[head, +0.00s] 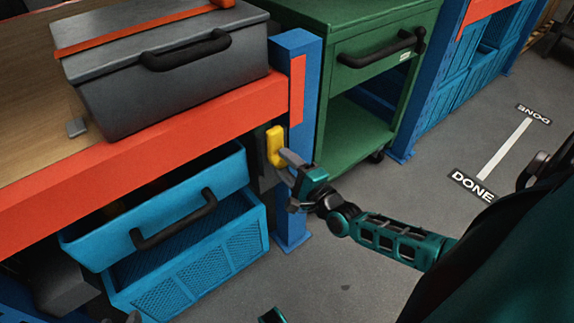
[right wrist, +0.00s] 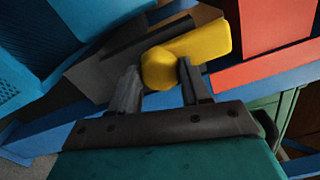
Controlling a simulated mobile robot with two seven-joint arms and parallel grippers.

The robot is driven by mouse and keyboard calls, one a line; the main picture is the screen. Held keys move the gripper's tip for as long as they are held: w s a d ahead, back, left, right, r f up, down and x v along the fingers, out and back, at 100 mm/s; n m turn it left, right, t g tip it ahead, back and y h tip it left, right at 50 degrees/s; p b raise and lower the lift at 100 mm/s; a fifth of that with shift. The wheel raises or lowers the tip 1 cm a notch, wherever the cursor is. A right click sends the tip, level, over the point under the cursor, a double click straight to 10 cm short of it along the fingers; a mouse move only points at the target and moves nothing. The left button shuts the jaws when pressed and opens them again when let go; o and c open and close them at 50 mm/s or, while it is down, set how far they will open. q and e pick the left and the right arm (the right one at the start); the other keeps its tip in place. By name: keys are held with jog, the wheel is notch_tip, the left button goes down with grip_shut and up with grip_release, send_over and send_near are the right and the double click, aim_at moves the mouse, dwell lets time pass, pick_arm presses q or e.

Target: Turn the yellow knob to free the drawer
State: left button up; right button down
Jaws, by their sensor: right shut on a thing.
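The yellow knob (head: 275,146) sits under the red bench edge, beside the blue post; its long lever part points up in the head view. In the right wrist view the knob (right wrist: 205,42) has its round end between the two fingers. My right gripper (head: 286,163) is shut on it; the fingers also show in the right wrist view (right wrist: 160,82). The blue drawer (head: 105,244) with a black handle (head: 174,222) is left of the knob, under the bench. Its open top shows partly; whether it is latched cannot be seen.
A grey toolbox (head: 180,85) stands on the bench with the red edge (head: 150,150). A blue crate (head: 195,265) is below the drawer. The blue post (head: 293,200) and green cart (head: 350,150) are close to my right gripper. Grey floor is clear in front.

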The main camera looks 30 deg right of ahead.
jog(key=c, duration=0.5)
grip_release()
pick_arm(q)
jog(key=shift+s+a+r+p, duration=0.15)
jog(key=shift+a+r+p, duration=0.35)
jog(key=shift+p, duration=0.75)
pick_arm(e)
jog(key=s+d, duration=0.1)
jog(key=s, duration=1.2)
jog(key=shift+w, duration=0.1)
